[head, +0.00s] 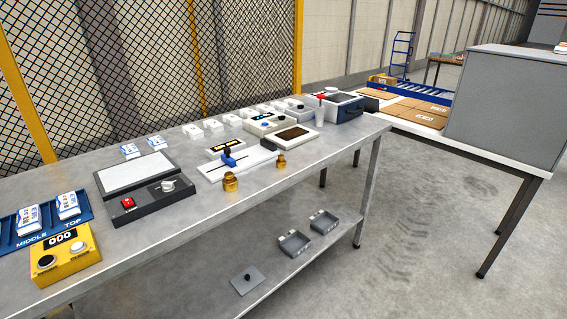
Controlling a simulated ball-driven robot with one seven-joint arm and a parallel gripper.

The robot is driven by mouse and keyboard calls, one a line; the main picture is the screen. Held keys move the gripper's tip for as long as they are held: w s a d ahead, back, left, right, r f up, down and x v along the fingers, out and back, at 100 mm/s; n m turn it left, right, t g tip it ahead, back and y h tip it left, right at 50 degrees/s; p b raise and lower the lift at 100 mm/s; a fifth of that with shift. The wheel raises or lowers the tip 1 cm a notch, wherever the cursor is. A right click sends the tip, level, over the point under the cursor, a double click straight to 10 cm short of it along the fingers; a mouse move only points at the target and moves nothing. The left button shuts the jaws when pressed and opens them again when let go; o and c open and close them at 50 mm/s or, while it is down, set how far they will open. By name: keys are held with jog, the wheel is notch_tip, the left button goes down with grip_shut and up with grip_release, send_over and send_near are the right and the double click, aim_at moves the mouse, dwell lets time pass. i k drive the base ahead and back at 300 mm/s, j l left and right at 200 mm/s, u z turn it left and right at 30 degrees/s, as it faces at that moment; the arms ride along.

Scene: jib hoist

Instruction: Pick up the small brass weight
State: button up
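Two brass weights stand upright near the front edge of the grey metal table (150,262) in the head view. The small brass weight (281,161) is the right one, in front of a white plate with a slot. The larger brass weight (230,182) stands to its left, apart from it. Nothing touches the small weight from the front, and its top is uncovered. My gripper is not in view.
Left of the weights is a dark device (145,207) with a red switch. A white slotted plate (238,162) with a blue slider is just behind them. A yellow counter box (65,262) stands at front left. A lower shelf holds grey trays (294,243).

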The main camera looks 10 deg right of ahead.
aim_at(281, 163)
jog(key=i+j+z, duration=0.15)
jog(key=i+j, duration=0.15)
jog(key=i+j+z, duration=0.15)
jog(key=i+j, duration=0.15)
jog(key=j, duration=0.15)
jog(key=i+j+z, duration=0.15)
jog(key=j, duration=0.25)
jog(key=i, duration=0.1)
